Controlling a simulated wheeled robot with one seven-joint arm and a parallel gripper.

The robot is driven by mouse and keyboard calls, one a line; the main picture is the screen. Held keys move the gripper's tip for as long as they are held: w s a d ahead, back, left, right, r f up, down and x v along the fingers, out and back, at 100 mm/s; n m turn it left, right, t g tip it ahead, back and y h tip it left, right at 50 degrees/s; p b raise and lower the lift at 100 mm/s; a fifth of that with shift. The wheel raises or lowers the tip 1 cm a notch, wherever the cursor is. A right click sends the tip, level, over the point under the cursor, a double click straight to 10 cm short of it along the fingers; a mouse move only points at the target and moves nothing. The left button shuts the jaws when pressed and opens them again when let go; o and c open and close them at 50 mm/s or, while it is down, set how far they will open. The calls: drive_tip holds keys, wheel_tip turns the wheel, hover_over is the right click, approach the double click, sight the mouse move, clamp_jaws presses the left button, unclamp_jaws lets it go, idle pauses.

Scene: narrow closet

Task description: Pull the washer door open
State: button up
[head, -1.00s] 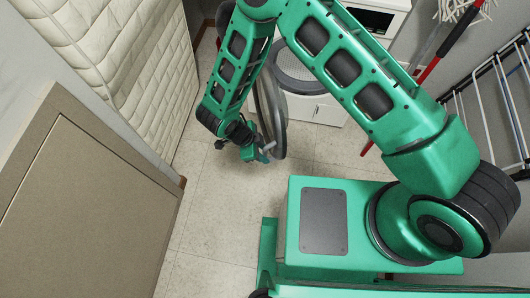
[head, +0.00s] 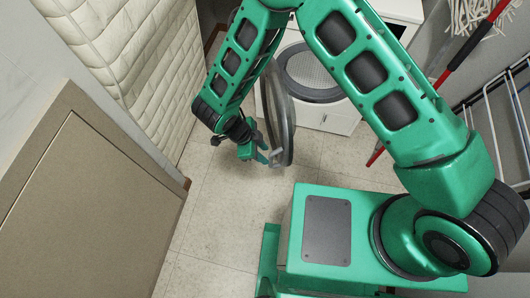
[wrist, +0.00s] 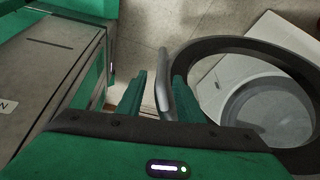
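The white washer (head: 344,118) stands at the back in the head view, its round drum opening (head: 318,72) uncovered. Its round dark-rimmed door (head: 287,130) stands swung well out from the front, seen nearly edge-on. My gripper (head: 270,157) is at the door's free side, by its grey handle (head: 278,156). In the wrist view, the handle (wrist: 162,85) stands between the two green fingers (wrist: 157,95), close to the right one. A gap shows between the handle and the left finger. The door ring (wrist: 190,60) fills the right of that view.
A white quilted mattress (head: 130,60) leans along the left wall. A beige panel (head: 95,200) stands at the lower left. A red-handled mop (head: 470,45) and a drying rack (head: 500,115) are on the right. Tiled floor (head: 225,200) is clear below the door.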

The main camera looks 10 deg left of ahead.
drive_tip(key=shift+v, duration=1.9)
